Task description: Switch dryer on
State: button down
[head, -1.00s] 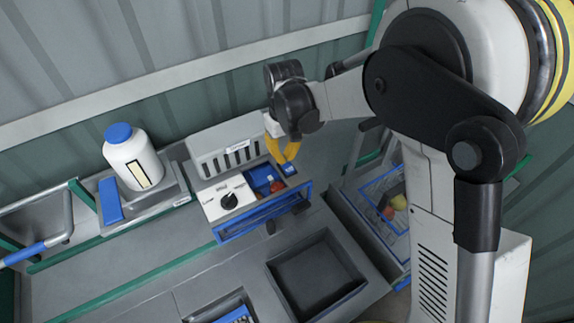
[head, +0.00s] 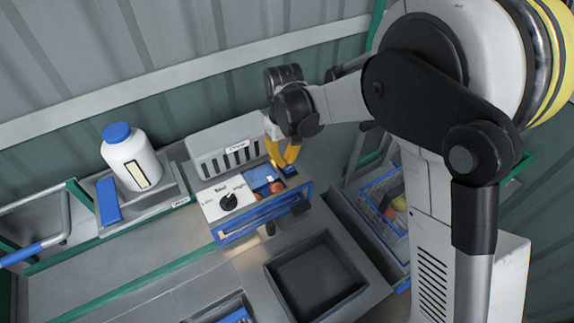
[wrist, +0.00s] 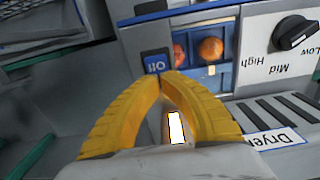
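The dryer (head: 205,155) is a grey and white machine on the bench, with a "Dryer" label, a vent grille and a black knob (head: 228,202). In the wrist view the knob (wrist: 295,32) stands beside "Low", "Mid" and "High". A small blue switch (wrist: 157,62) sits at the panel's edge; its lettering is inverted and hard to read. My gripper (wrist: 168,76) has its yellow fingertips together, empty, right at the switch. I cannot tell whether they press it. Red tomatoes (wrist: 210,50) lie behind the blue bars of the dryer.
A white bottle with a blue cap (head: 132,160) stands on a tray left of the dryer. A dark empty bin (head: 315,275) is set in front. A blue wire basket (head: 385,205) with produce is at the right, near my arm.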

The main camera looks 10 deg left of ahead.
jog(key=shift+r+p, duration=1.95)
jog(key=shift+r, duration=1.55)
jog(key=shift+f, duration=0.1)
